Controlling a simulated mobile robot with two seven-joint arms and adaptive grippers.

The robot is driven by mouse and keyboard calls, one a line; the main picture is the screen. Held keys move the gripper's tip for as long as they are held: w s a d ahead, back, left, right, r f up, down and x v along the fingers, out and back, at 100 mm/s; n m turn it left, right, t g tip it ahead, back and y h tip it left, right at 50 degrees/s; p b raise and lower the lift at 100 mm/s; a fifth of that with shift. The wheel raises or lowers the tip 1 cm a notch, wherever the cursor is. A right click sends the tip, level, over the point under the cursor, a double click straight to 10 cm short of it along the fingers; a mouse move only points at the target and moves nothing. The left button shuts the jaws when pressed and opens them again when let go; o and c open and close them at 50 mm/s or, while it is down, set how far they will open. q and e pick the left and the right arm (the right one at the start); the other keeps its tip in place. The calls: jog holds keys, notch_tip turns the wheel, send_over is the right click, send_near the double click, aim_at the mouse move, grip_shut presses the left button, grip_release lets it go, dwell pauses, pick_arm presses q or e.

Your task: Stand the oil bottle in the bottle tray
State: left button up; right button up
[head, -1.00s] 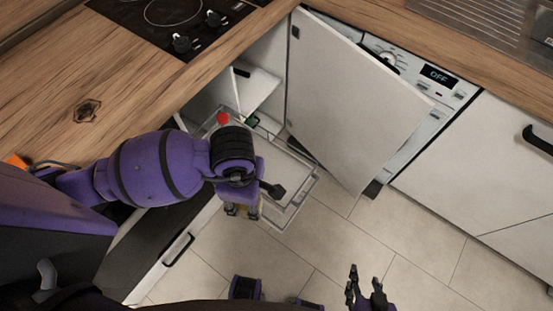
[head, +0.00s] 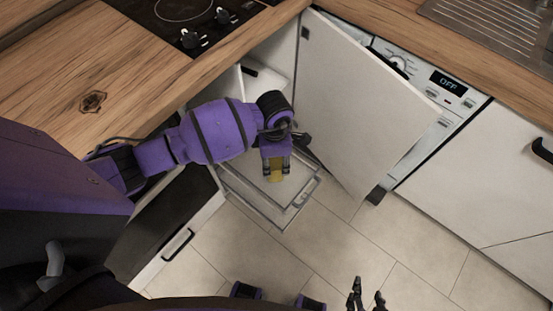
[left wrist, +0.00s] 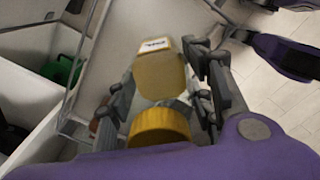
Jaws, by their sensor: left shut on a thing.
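The oil bottle (head: 277,177) is yellow. In the left wrist view its yellow cap (left wrist: 160,127) is nearest the camera, with the yellow body and a white label beyond. My left gripper (head: 276,168) is shut on it, with a finger on each side, and points down. The bottle tray (head: 292,212) is a pulled-out rack with a pale floor and metal rails, beside the open cabinet. The bottle appears over or inside the tray; whether its base touches the floor is hidden. My right gripper (head: 367,296) is open and empty at the bottom edge of the head view.
An open white cabinet door (head: 355,105) stands right of the tray. A green item (left wrist: 62,70) shows left in the left wrist view. The wooden worktop (head: 60,110) with a black hob lies at upper left. A black-fronted drawer (head: 165,225) is left of the tray.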

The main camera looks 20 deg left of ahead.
pick_arm(q)
jog(key=shift+w+a+f, duration=0.1)
jog(key=shift+w+f, duration=0.95)
jog(key=shift+f, duration=0.05)
jog(key=shift+w+f+b, duration=0.2)
jog(key=shift+f+b, duration=0.15)
jog(key=shift+f, duration=1.35)
jog(key=shift+f, duration=0.1)
jog(key=o, duration=1.7)
jog(key=shift+f, duration=0.1)
notch_tip(320, 180, up, 12)
jog(key=shift+r+p, duration=0.15)
jog(key=shift+p, duration=0.4)
jog(key=shift+s, duration=0.1)
